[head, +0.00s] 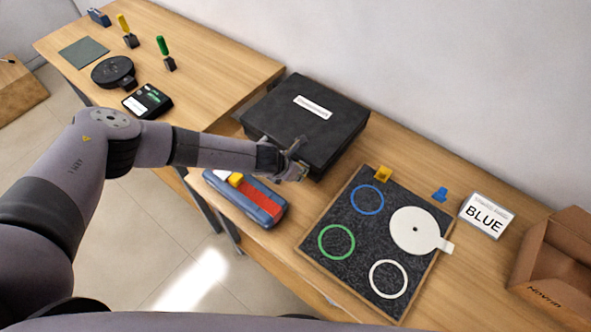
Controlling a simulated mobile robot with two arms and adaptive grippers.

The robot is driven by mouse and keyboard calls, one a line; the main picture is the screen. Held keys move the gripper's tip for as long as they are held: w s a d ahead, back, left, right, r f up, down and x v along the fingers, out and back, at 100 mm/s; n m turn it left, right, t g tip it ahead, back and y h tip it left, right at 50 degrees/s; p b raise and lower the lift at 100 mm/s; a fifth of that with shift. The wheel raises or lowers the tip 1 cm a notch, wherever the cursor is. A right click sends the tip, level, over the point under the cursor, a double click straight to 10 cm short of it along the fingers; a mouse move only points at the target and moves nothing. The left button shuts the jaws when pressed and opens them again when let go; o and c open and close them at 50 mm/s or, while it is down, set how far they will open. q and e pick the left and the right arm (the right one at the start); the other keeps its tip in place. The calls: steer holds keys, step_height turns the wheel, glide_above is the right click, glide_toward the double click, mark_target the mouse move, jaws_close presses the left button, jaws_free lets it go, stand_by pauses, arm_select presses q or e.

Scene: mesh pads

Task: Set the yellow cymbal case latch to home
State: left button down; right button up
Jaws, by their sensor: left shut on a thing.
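A black case (322,111) with a white label lies closed on the long wooden table. My left gripper (300,172) is at the case's front edge, near its front right corner. It is shut on a small part there, with a hint of yellow between the fingers, which fits the yellow latch. The fingers hide most of that part, so its position cannot be told. My right gripper is not in view.
A dark mat (328,268) holds rings, a white disc (414,229) and a yellow piece (383,174). A "BLUE" sign (485,215) and cardboard box (556,262) stand right.

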arm_select(q)
steer(key=shift+w+a+r, duration=0.1)
steer(key=shift+w, duration=0.1)
steer(key=c, duration=1.7)
jaws_free()
steer(key=o, duration=0.3)
steer(key=shift+s, duration=0.1)
steer(key=shift+o, duration=0.2)
steer(key=v, duration=1.1)
steer(key=shift+s+r, duration=0.2)
steer(key=shift+r, duration=0.15)
steer(key=shift+a, duration=0.1)
